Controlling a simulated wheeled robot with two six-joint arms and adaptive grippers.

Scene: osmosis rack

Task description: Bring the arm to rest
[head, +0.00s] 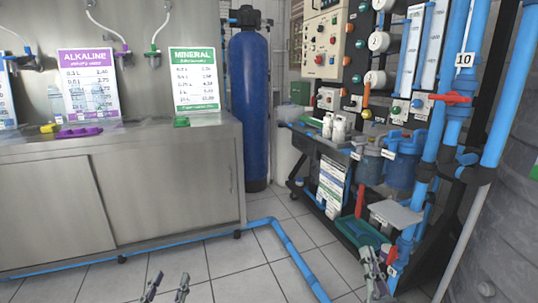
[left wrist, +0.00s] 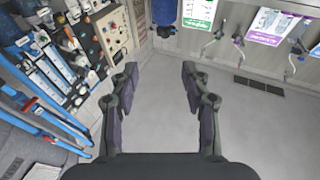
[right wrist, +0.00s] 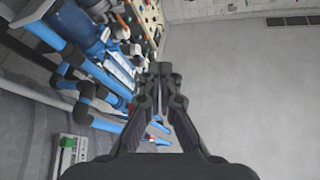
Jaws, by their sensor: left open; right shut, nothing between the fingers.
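My left gripper (head: 167,287) shows at the bottom edge of the head view, low over the tiled floor. Its two fingers are apart and nothing is between them. In the left wrist view the left gripper (left wrist: 160,78) is open and empty. My right gripper (head: 374,274) is at the lower right of the head view, in front of the lower part of the pipe rack (head: 460,115). In the right wrist view the right gripper (right wrist: 160,70) has its fingertips together with nothing held. Most of both arms is outside the head view.
A steel counter (head: 160,205) with purple and green signs stands at the left. A blue tank (head: 250,110) stands behind. A blue pipe (head: 290,250) runs along the floor. A green tray (head: 358,232) sits low on the rack near my right gripper.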

